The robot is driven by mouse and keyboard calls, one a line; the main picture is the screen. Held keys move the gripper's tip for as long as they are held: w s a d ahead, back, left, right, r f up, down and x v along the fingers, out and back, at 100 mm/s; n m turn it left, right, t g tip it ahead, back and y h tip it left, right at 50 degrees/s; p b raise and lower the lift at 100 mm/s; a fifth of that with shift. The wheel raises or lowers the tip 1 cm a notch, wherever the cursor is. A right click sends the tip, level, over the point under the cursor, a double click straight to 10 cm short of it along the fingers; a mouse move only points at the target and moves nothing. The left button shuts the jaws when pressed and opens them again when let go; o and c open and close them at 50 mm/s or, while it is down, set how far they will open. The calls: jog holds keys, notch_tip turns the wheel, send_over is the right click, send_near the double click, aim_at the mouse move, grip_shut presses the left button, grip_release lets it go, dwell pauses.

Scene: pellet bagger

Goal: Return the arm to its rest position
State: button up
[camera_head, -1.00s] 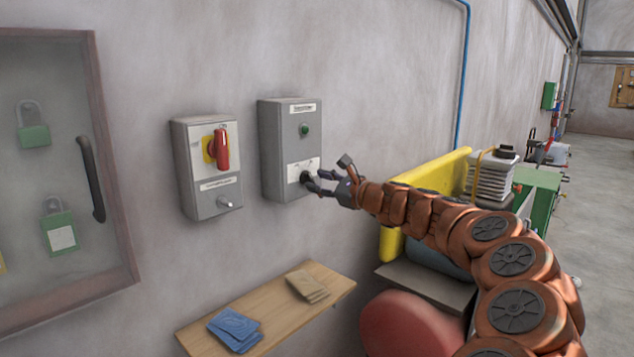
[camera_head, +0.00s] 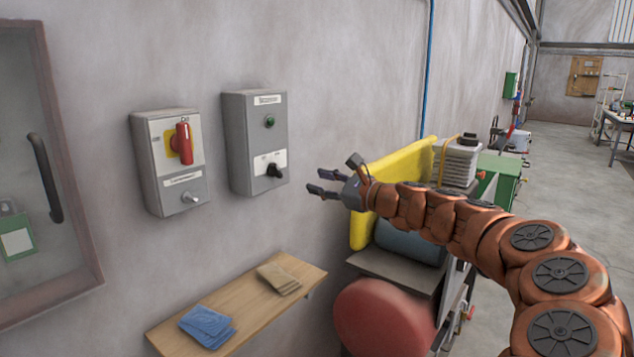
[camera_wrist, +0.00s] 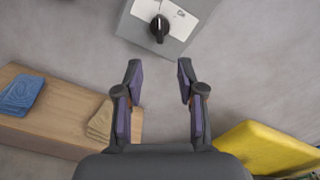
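My gripper (camera_head: 318,184) is open and empty in the head view, with its fingers pointing left toward the wall. In the wrist view my gripper (camera_wrist: 157,75) shows its two fingers apart with nothing between them. My orange arm (camera_head: 440,212) stretches from the lower right. A grey control box (camera_head: 238,160) with a green lamp (camera_head: 269,121) and a black rotary knob (camera_head: 274,170) is on the wall left of the gripper. The knob (camera_wrist: 159,27) also shows in the wrist view, beyond the fingertips and clear of them.
A box with a red switch (camera_head: 184,144) hangs farther left, beside a glass-fronted cabinet (camera_head: 75,215). A wooden shelf (camera_head: 235,308) below holds blue cloths (camera_head: 206,325) and tan ones (camera_head: 279,279). A yellow panel (camera_head: 362,228) and red rounded object (camera_head: 384,318) lie near the arm.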

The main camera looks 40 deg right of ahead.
dwell(0.5)
jog(key=a+f+n+g+y, duration=0.1)
jog(key=a+n+g+y, duration=0.7)
jog(key=a, duration=1.4)
jog(key=s+a+f+n+g+h+p, duration=0.1)
jog(key=s+a+f+n+h, duration=0.1)
jog(key=s+a+f+n, duration=0.3)
jog(key=s+a+f+n+g+h+p, duration=0.1)
jog(key=s+a+n+g, duration=0.15)
jog(key=a, duration=0.45)
jog(key=s+a+f+n+g+h, duration=0.2)
jog(key=s+a+f+n+g, duration=0.1)
jog(key=s+a+f+n, duration=0.3)
jog(key=s+d+f+n+g+h, duration=0.2)
jog(key=s+d+f+h, duration=0.1)
jog(key=s, duration=0.7)
jog(key=s+d+f+n+g+h+p, duration=0.1)
jog(key=s+d+f+n+g+h, duration=0.2)
jog(key=s, duration=0.8)
notch_tip(320, 180, down, 3)
jog(key=d+h, duration=0.1)
jog(key=d, duration=0.1)
jog(key=shift+d+r+n+p, duration=0.15)
jog(key=shift+d+n+p, duration=0.15)
jog(key=shift+d+n, duration=0.05)
jog(key=shift+s, duration=0.2)
